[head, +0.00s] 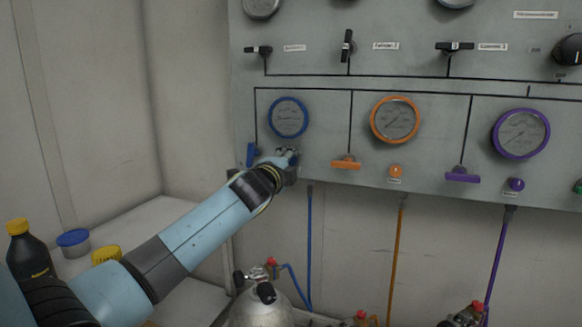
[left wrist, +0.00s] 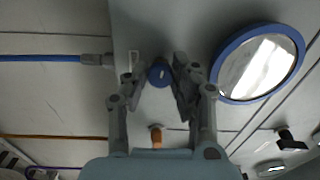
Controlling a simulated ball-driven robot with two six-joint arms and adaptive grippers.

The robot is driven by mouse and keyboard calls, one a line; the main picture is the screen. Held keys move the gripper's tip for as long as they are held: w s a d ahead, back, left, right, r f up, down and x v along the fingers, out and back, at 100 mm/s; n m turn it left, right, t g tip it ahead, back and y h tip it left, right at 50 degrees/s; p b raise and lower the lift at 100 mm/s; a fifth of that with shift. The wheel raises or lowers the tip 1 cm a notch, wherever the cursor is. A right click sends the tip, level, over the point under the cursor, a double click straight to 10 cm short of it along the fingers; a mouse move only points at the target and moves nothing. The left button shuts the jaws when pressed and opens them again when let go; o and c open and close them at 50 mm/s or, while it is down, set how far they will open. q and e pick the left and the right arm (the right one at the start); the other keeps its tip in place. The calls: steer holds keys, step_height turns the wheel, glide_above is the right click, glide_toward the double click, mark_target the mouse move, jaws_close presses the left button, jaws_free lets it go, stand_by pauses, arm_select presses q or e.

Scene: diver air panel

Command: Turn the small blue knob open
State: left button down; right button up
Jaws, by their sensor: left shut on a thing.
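The small blue knob (left wrist: 160,73) shows in the left wrist view between the two fingers of my left gripper (left wrist: 159,76). It is round and blue with a light mark on its face. In the head view my left gripper (head: 289,157) is at the panel just below the blue-rimmed gauge (head: 288,117), and it hides the knob there. The gripper is shut on the knob. The blue gauge also shows in the left wrist view (left wrist: 257,64). My right gripper is in neither view.
A blue lever handle (head: 252,154) is close left of the gripper on the grey panel (head: 330,215). Orange (head: 396,171) and purple (head: 516,184) knobs sit further right. A blue hose (head: 309,240) hangs below. A black bottle (head: 27,250) stands on the shelf at left.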

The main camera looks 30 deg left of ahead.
arm_select(q)
steer(key=n+b, duration=0.1)
steer(key=n, duration=0.2)
steer(key=shift+f+n, duration=0.15)
steer(key=shift+n, duration=0.25)
steer(key=n+b, duration=0.2)
steer(key=n, duration=0.2)
steer(key=shift+n, duration=0.3)
steer(key=n+b, duration=0.2)
steer(key=n, duration=0.1)
steer(key=shift+n, duration=0.3)
steer(key=shift+n+b, duration=0.75)
steer(key=shift+n, duration=1.15)
steer(key=c, duration=1.1)
jaws_free()
